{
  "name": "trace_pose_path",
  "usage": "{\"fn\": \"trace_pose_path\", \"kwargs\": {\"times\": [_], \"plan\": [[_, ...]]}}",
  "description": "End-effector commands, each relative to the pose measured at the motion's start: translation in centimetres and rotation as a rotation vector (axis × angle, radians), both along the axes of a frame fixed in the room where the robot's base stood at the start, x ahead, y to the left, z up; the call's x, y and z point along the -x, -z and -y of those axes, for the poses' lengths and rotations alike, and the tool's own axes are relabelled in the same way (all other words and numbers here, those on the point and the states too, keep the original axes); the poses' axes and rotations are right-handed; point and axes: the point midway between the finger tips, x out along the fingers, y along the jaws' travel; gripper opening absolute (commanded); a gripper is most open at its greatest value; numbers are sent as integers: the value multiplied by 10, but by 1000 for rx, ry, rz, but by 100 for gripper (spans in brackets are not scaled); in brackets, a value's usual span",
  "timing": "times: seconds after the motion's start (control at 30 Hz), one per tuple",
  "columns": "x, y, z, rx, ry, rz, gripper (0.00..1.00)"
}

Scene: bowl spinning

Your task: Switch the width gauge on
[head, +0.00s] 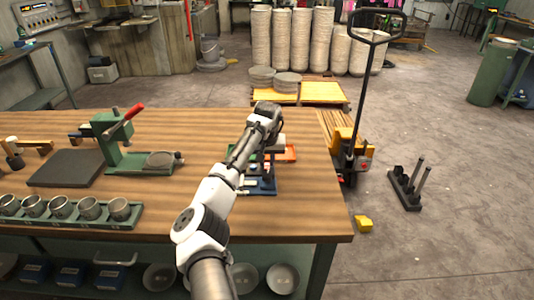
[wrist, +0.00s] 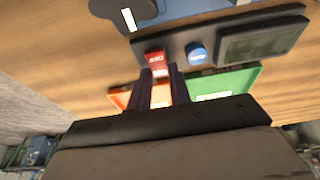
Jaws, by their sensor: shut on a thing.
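The width gauge shows in the wrist view as a dark panel (wrist: 285,22) with a dull dark display (wrist: 263,38). It carries a red button (wrist: 156,60) with small white lettering that I cannot read clearly, and a round blue button (wrist: 197,54). My gripper (wrist: 161,72) has its two dark fingertips at the red button, one on each side, shut on it. In the head view my arm reaches over the bench's right part, and its wrist (head: 267,112) hides the gripper and much of the gauge; a blue base (head: 264,187) shows below.
An orange tray (wrist: 120,98) and a green tray (wrist: 232,82) lie close by the gauge. On the wooden bench (head: 205,130), a green press with a red handle (head: 122,124) and a row of grey cups (head: 60,208) stand to the left.

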Motion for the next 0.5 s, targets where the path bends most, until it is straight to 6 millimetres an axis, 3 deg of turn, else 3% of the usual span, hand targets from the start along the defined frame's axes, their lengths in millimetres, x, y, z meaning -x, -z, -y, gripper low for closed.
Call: {"fn": "trace_pose_path", "kwargs": {"times": [0.03,0.5], "plan": [[-3,-10,1,4,-4,-20,0],[-10,-2,-4,-5,-9,-199,0]]}}
